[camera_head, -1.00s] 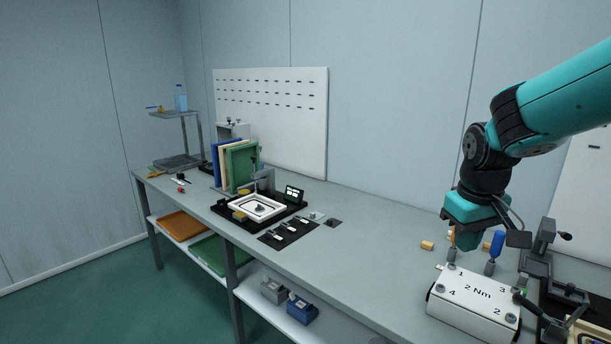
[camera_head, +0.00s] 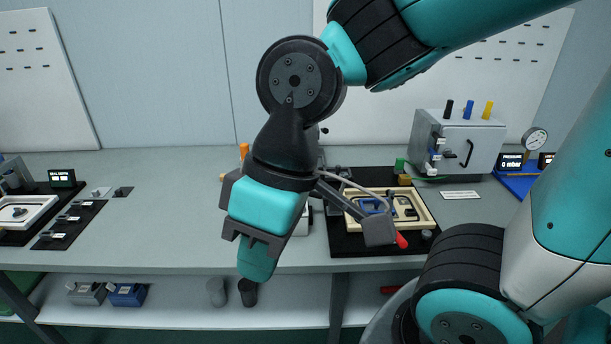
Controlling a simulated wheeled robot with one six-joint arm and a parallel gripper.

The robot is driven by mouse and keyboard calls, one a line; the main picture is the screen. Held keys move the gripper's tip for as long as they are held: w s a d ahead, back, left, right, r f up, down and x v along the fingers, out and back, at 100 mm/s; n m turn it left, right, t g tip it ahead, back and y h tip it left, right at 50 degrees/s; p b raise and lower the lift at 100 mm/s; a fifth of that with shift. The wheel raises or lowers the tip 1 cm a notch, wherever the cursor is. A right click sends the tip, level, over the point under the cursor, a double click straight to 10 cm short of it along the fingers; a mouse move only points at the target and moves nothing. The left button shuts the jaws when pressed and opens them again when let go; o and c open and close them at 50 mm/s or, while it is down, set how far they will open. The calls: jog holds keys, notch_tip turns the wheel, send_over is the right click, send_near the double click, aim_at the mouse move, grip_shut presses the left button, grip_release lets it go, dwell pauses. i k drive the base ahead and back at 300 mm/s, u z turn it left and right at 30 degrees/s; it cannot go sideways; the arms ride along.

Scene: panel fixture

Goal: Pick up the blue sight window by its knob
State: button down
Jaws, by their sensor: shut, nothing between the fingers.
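My gripper (camera_head: 257,260) hangs in front of the bench near the middle of the view, pointing down. It is shut and holds nothing. A cream frame (camera_head: 424,204) lies on a black mat (camera_head: 350,243) to the right of my gripper. A small blue part (camera_head: 372,206) shows inside that frame, partly hidden by a grey block on my arm. I cannot tell whether it is the blue sight window, and no knob is clear on it. A white frame (camera_head: 40,204) with a dark knob-like part (camera_head: 19,212) lies at the far left.
A grey box (camera_head: 463,143) with coloured handles and a pressure gauge (camera_head: 535,140) stand at the back right. Dark fittings lie on a black mat (camera_head: 66,225) at left. The bench between that mat and my gripper is largely clear. Bins (camera_head: 127,294) sit on the lower shelf.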

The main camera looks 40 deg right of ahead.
aim_at(372, 205)
jog(key=z, duration=1.3)
jog(key=i, duration=0.35)
jog(key=u, duration=1.05)
